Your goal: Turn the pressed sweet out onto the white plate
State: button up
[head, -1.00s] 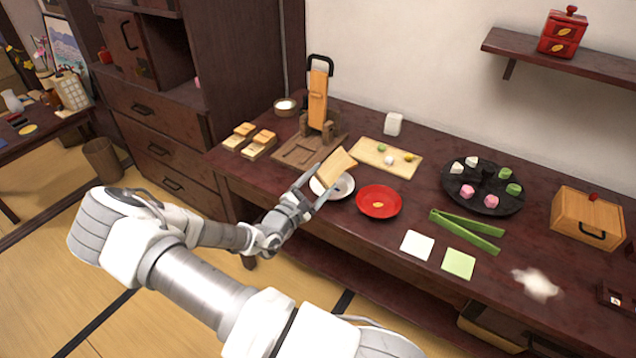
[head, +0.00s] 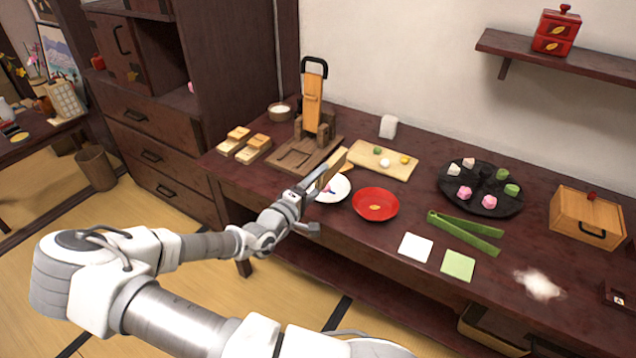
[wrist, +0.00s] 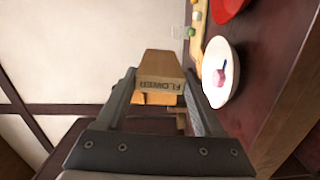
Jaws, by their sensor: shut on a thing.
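My gripper (head: 318,184) is shut on a wooden mould (head: 331,171) marked "FLOWER", which also shows between the fingers in the wrist view (wrist: 162,66). The mould is held on edge, above and beside the near-left part of the white plate (head: 342,191). In the wrist view the plate (wrist: 212,94) lies to the right of the right finger, apart from the mould. A small pink and purple sweet (wrist: 228,74) lies on the plate. In the head view the mould and fingers partly cover the plate.
A red plate (head: 376,204) stands just right of the white plate. Behind are a wooden press (head: 311,110) and a board with small sweets (head: 390,165). Two more moulds (head: 244,146) lie at left. Green tongs (head: 462,232) and a black tray (head: 492,206) are further right.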

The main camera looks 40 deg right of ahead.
jog(key=m+b, duration=0.1)
jog(key=m, duration=0.3)
jog(key=shift+s, duration=0.15)
jog(key=m, duration=0.2)
jog(key=m+b, duration=0.1)
jog(key=shift+r+m, duration=0.3)
jog(key=shift+m, duration=0.1)
jog(key=m+b, duration=0.2)
jog(key=m, duration=0.1)
jog(key=m+b, duration=0.1)
jog(key=shift+w+r+m+y, duration=0.25)
jog(key=shift+r+m+y, duration=0.05)
jog(key=shift+y, duration=0.1)
jog(key=m+b, duration=0.1)
jog(key=m, duration=0.2)
jog(key=shift+w+a+r+b, duration=0.1)
jog(key=shift+r+b, duration=0.2)
jog(key=shift+b, duration=0.05)
jog(key=shift+r+m+t, duration=0.25)
jog(key=shift+m+t, duration=0.05)
jog(key=shift+m, duration=0.2)
